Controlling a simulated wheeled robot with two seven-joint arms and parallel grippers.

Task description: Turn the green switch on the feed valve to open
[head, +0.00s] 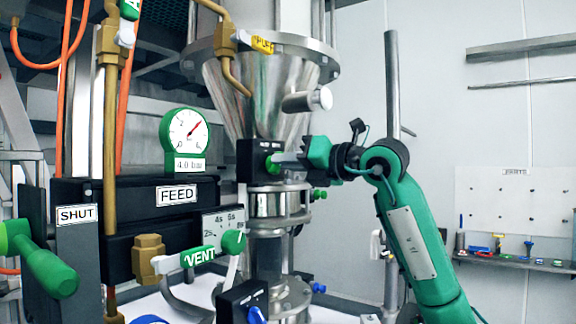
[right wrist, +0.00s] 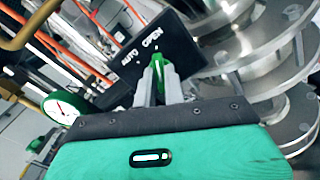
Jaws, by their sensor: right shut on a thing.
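The feed valve's black switch box (head: 252,160) sits below the steel hopper cone. Its green switch (head: 271,163) faces right, towards my right gripper (head: 290,160). In the right wrist view, the box (right wrist: 150,40) carries the words AUTO and OPEN. There my right gripper (right wrist: 158,80) is shut on the green switch (right wrist: 158,62), which shows between the fingers. The green tip points up in that picture, nearer the word OPEN than AUTO. The fingers partly hide the switch, and I cannot tell its exact setting. My left gripper is not in view.
A gauge (head: 186,130) and a FEED panel (head: 150,192) stand left of the valve. A VENT handle (head: 198,257), a yellow PUFF tag (head: 263,45) and a green lever (head: 48,270) are near. A steel post (head: 392,90) rises behind my right arm. A parts board (head: 515,215) hangs at right.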

